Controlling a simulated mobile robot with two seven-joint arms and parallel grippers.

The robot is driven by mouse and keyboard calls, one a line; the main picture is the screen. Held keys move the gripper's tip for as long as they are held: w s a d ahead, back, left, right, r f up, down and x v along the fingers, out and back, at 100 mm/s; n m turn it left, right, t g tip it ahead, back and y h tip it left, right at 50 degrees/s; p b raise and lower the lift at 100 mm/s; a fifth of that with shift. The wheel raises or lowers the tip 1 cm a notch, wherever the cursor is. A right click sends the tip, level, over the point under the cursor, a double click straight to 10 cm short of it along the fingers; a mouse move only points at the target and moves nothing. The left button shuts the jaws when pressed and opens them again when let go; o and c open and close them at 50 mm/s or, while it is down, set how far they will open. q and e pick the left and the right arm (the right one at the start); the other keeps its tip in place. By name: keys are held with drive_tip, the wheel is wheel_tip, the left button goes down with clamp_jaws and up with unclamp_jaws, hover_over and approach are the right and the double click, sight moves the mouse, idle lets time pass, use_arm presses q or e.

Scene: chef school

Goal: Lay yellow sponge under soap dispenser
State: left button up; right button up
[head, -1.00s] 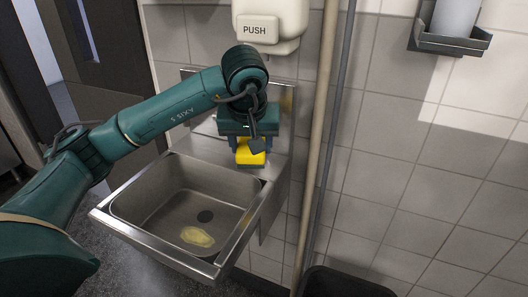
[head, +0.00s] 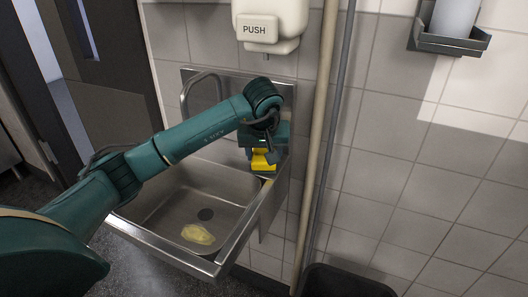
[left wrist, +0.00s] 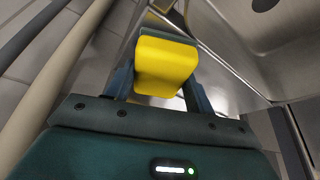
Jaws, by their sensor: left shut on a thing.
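The yellow sponge (head: 263,160) is between the fingers of my left gripper (head: 264,165), low over the back right corner of the sink. The left wrist view shows the sponge (left wrist: 166,66) clamped between the two fingers of the gripper (left wrist: 160,88). I cannot tell whether its underside touches the sink ledge. The white soap dispenser (head: 283,20), marked PUSH, hangs on the wall above the gripper, clear of it. My right gripper is not in view.
The steel sink (head: 160,237) has a yellowish patch (head: 197,234) near its drain. A curved faucet (head: 203,78) rises behind my left arm. A pale pole (head: 318,130) stands right of the sink. A dark bin (head: 345,282) is at the bottom.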

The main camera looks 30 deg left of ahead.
use_arm(q)
drive_tip(key=shift+f, duration=0.2)
drive_tip(key=o, duration=1)
drive_tip(key=shift+s+r, duration=0.1)
drive_tip(key=shift+r, duration=0.5)
drive_tip(key=v, duration=1.1)
drive_tip(key=shift+r, duration=0.1)
